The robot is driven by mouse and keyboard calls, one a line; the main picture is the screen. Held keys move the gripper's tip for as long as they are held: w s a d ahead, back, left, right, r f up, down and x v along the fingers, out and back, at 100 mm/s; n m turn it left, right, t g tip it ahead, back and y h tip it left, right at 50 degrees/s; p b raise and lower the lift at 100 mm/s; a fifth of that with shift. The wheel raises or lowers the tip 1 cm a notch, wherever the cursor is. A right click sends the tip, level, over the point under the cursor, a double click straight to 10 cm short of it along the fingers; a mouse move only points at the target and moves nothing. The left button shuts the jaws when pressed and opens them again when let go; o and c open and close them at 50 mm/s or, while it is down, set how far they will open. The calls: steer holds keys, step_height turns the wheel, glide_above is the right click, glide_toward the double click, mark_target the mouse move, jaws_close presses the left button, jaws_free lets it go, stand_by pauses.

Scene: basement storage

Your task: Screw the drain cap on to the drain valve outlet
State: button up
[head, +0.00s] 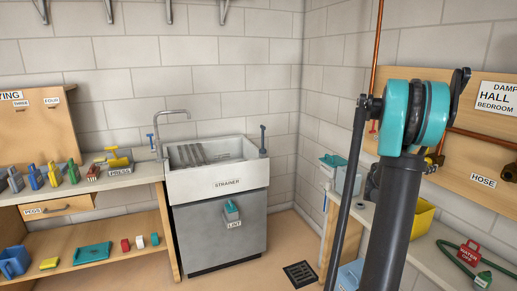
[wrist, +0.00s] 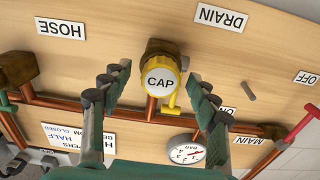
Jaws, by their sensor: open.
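The yellow drain cap (wrist: 160,80), labelled CAP, shows in the wrist view with its face towards the camera. It sits in front of the brass drain valve outlet (wrist: 159,47), apparently against it; how far it is threaded on cannot be told. My gripper (wrist: 157,76) is open, with one finger on the left and one on the right of the cap, and a gap on each side. Nothing is held between the fingers. In the head view my arm hides the cap and gripper; some brass pipework (head: 433,161) shows beside it.
In the wrist view, copper pipes (wrist: 75,104) run across the wooden board, with a pressure gauge (wrist: 185,151) below the cap and a red-handled valve (wrist: 300,122) at right. A yellow lever (wrist: 172,100) lies just below the cap. The HOSE sign (wrist: 60,29) is at left.

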steer(key=v, duration=0.9)
stand_by(0.7)
stand_by(1.6)
steer(key=s+a+f+n+g+y, duration=0.1)
steer(key=s+a+f+n+y, duration=0.3)
steer(key=s+a+f, duration=0.3)
steer(key=s+a+f+n+y, duration=0.5)
steer(key=s+a, duration=0.5)
steer(key=a, duration=0.8)
steer(key=s+a+f+n+g+y, duration=0.1)
steer(key=s+a+f+n+y, duration=0.4)
steer(key=s+a+f+y, duration=0.2)
steer(key=s+a+f, duration=0.2)
steer(key=a+f, duration=0.2)
steer(key=a, duration=0.1)
steer(key=shift+a+g+y, duration=0.3)
steer(key=shift+a, duration=0.05)
